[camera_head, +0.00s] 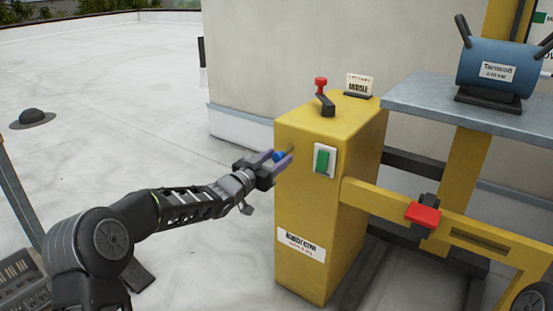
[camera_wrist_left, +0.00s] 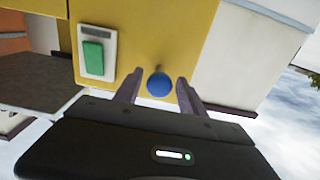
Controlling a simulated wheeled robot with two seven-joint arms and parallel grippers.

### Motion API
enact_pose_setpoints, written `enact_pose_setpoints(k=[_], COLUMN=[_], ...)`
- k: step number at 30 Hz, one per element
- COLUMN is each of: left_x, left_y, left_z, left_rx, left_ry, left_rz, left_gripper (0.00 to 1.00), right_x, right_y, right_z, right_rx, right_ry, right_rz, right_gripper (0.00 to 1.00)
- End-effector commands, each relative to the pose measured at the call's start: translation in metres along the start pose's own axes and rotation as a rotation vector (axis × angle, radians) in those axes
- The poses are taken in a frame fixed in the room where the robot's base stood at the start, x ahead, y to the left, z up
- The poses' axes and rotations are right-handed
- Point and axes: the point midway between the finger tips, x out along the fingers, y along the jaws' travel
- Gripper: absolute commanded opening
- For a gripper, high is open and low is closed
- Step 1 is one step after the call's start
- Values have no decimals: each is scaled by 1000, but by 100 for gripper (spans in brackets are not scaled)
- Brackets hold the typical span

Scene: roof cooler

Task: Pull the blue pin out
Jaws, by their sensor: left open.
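The blue pin (camera_head: 279,156) has a round blue head and sits in the front face of the yellow cabinet (camera_head: 310,225). Its head also shows in the left wrist view (camera_wrist_left: 159,85), with a short thin shaft running to the yellow face. My left gripper (camera_head: 283,158) is open, with one finger on each side of the blue head. In the left wrist view (camera_wrist_left: 160,92) the head lies between the fingertips, and small gaps seem to show beside it. My right gripper is not in view.
A green switch (camera_head: 322,160) on a white plate is right of the pin. A red-knobbed lever (camera_head: 321,95) and a small sign (camera_head: 359,85) are on top. A yellow beam with a red block (camera_head: 423,214) extends right. A blue tank (camera_head: 497,68) rests on a grey shelf.

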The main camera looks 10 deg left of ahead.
Motion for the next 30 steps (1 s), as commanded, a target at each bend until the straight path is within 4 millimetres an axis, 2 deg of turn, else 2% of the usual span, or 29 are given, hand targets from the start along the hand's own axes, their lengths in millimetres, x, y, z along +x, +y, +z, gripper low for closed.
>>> enact_pose_setpoints(k=[9, 13, 17, 24, 30], left_x=[0, -6, -22, -62, -78], left_y=[0, 0, 0, -1, 0], left_z=[-1, -2, -3, -3, -1], left_rx=[-1, -1, -1, -1, -1], left_ry=[1, 0, 0, -1, 1], left_rz=[0, 0, -1, -2, -1], left_gripper=[54, 54, 54, 54, 54], right_x=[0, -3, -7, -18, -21], right_y=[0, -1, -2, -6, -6], right_z=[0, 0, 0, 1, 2], right_rx=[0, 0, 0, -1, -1], right_ry=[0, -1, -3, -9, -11], right_rz=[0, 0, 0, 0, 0], right_gripper=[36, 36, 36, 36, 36])
